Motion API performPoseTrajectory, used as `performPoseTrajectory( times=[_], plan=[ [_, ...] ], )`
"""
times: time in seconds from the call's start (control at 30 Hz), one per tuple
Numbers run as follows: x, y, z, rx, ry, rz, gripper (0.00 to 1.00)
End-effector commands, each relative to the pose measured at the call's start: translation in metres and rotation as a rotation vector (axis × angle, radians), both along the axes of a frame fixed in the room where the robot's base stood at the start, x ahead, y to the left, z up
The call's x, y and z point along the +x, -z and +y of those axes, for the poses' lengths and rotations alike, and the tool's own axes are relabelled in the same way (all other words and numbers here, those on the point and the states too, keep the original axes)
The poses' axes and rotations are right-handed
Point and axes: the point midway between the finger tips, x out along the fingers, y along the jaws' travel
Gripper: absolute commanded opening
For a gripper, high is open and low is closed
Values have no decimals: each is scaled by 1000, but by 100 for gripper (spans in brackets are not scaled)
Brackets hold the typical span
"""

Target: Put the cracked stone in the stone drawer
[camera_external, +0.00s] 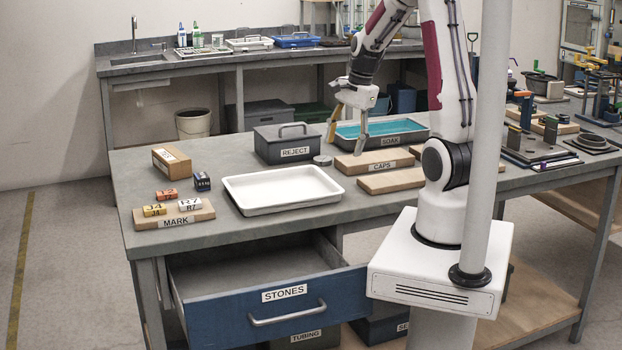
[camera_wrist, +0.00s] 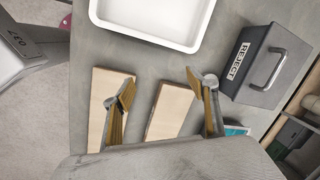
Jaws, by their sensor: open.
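The drawer labelled STONES (camera_external: 275,305) is pulled open under the bench; the part of its inside that shows is bare. I cannot make out a cracked stone in either view. A small round grey piece (camera_external: 322,160) lies beside the REJECT box; I cannot tell what it is. My gripper (camera_external: 348,140) is open and points down above the wooden CAPS board. In the wrist view its fingers (camera_wrist: 163,100) are spread above two wooden boards (camera_wrist: 168,112), with nothing seen between them.
An empty white tray (camera_external: 284,188) sits mid-bench. The lidded REJECT box (camera_external: 288,146) and the SOAK tray (camera_external: 420,135) of teal liquid stand behind. The MARK board (camera_external: 174,218) with several small lettered blocks is at left. The CAPS board (camera_external: 372,162) lies beside a second board (camera_external: 391,181).

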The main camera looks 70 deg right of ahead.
Motion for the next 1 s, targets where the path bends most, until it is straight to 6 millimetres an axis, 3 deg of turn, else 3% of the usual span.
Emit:
performPoseTrajectory(
  times=[0.6, 1.0],
  plan=[
    [26, 31, -66, 141, 682, -50, 58],
    [50, 27, -91, 227, 1059, -121, 58]
  ],
)
